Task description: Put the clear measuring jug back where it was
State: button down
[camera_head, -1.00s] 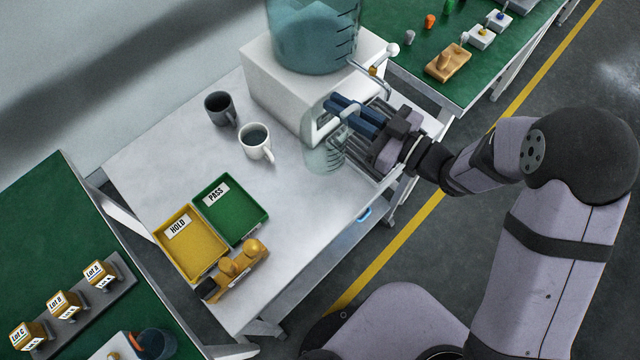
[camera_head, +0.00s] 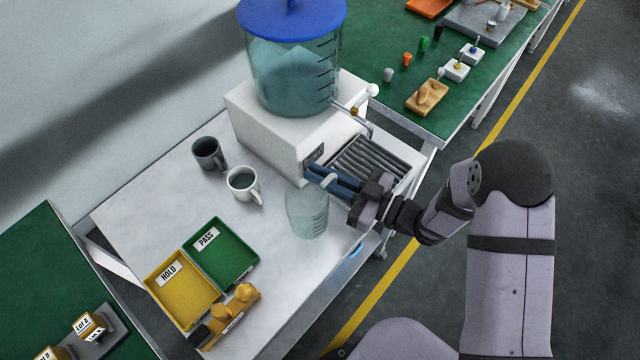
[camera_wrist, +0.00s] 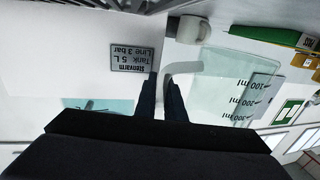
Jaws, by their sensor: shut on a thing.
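The clear measuring jug (camera_head: 306,214) is in front of the white dispenser box, near the right side of the white table. My gripper (camera_head: 316,176) is shut on the jug's handle, with its blue fingers reaching in from the right. In the wrist view the handle (camera_wrist: 182,70) lies between the dark fingertips, and the jug's body (camera_wrist: 228,85) with its ml marks shows to the right. I cannot tell whether the jug's base touches the table.
The white dispenser (camera_head: 270,128) with a blue-lidded tank and tap stands behind. A ribbed drip tray (camera_head: 372,162) lies right of it.

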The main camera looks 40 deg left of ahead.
jog(key=shift+f, duration=2.1)
jog(key=c, duration=1.8)
grip_release()
jog(key=shift+f, duration=0.15)
jog(key=shift+c, duration=0.2)
jog(key=shift+r, duration=0.25)
jog(key=b+v, duration=0.2)
jog(key=v, duration=1)
jog(key=shift+f, duration=0.15)
